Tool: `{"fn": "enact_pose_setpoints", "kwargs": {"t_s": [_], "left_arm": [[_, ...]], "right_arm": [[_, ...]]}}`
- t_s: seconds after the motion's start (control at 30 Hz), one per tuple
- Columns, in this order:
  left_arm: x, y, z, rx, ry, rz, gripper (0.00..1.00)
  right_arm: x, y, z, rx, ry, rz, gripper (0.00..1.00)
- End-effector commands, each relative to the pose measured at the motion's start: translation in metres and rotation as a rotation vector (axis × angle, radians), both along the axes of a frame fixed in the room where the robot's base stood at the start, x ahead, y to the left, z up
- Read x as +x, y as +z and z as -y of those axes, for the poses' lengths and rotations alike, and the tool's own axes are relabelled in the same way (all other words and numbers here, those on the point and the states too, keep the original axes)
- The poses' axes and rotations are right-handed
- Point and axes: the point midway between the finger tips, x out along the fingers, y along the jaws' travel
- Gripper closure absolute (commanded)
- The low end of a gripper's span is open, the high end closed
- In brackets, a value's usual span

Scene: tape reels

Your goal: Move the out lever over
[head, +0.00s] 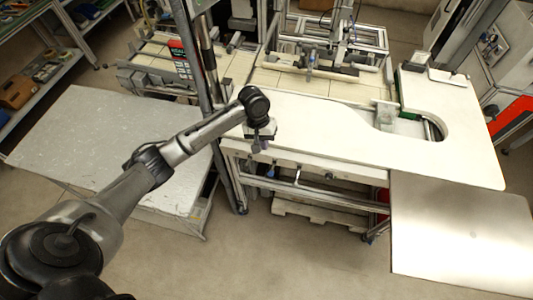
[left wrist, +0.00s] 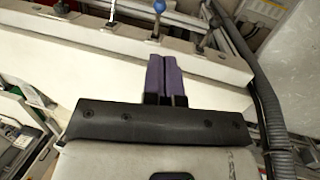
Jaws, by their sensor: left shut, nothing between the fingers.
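Several small levers stand in a row along the front edge of the white bench (head: 330,140). I cannot tell which one is the out lever. My left gripper (head: 258,146) is over the bench's front left edge. Its purple fingers (left wrist: 164,82) are shut together with nothing between them, apart from the levers in the picture. My right gripper is not in view.
A metal post (head: 213,100) rises beside the bench's left end. A grey table (head: 100,140) stands at left and a metal plate (head: 465,235) at front right. A grey corrugated hose (left wrist: 265,95) runs down the right of the left wrist view.

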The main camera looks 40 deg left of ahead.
Motion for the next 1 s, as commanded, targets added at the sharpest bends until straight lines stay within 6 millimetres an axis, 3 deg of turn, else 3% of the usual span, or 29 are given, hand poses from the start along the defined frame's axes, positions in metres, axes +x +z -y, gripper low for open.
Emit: {"fn": "enact_pose_setpoints", "kwargs": {"t_s": [0.6, 1.0], "left_arm": [[-0.003, -0.103, 0.025, -0.001, -0.001, -0.001, 1.00], [-0.003, -0.127, 0.030, -0.001, -0.001, 0.001, 1.00]], "right_arm": [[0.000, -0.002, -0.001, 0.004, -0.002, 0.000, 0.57], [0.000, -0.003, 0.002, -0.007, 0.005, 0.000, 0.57]]}}
